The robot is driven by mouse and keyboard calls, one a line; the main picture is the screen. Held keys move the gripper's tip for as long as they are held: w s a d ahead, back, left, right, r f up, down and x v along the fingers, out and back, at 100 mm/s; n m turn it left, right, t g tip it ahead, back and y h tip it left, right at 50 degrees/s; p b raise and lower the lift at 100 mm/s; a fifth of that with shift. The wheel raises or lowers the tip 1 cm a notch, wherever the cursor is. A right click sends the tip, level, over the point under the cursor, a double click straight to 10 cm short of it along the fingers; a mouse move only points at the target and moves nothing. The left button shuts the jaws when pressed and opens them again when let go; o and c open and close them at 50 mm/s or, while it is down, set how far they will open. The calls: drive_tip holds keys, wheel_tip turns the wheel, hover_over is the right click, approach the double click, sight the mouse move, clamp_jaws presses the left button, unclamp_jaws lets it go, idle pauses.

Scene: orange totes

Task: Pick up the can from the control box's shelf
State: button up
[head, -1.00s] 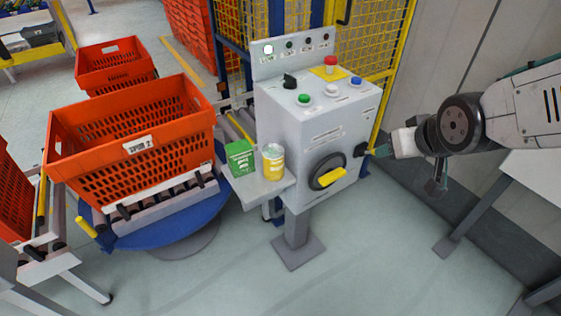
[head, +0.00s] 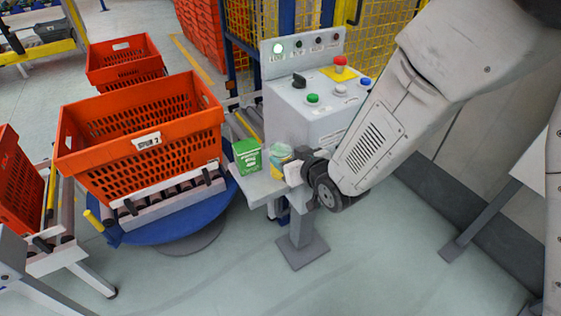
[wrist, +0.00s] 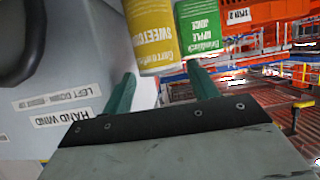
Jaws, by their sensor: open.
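The yellow can (head: 276,172) stands on the grey shelf (head: 256,190) at the control box's (head: 300,110) left side. In the head view my gripper partly hides it. The wrist view shows the can (wrist: 152,38), labelled sweetcorn, upside down in the picture, at the top centre. My gripper (head: 281,152) is right at the can in the head view. In the wrist view my gripper (wrist: 162,73) is open, its two teal fingers pointing toward the can, one to each side of it in the picture. I cannot tell whether they touch it.
A green apple juice carton (head: 247,156) stands close beside the can, near one finger in the wrist view. An orange tote (head: 140,150) sits on a roller stand to the left. The control box has buttons on top. Open floor lies in front.

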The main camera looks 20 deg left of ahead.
sight(285, 153)
drive_tip(key=x, duration=0.3)
drive_tip(key=shift+w+a, duration=0.1)
drive_tip(key=shift+w, duration=0.1)
drive_tip(key=c, duration=0.8)
drive_tip(key=shift+r, duration=0.1)
drive_tip(key=shift+c, duration=0.2)
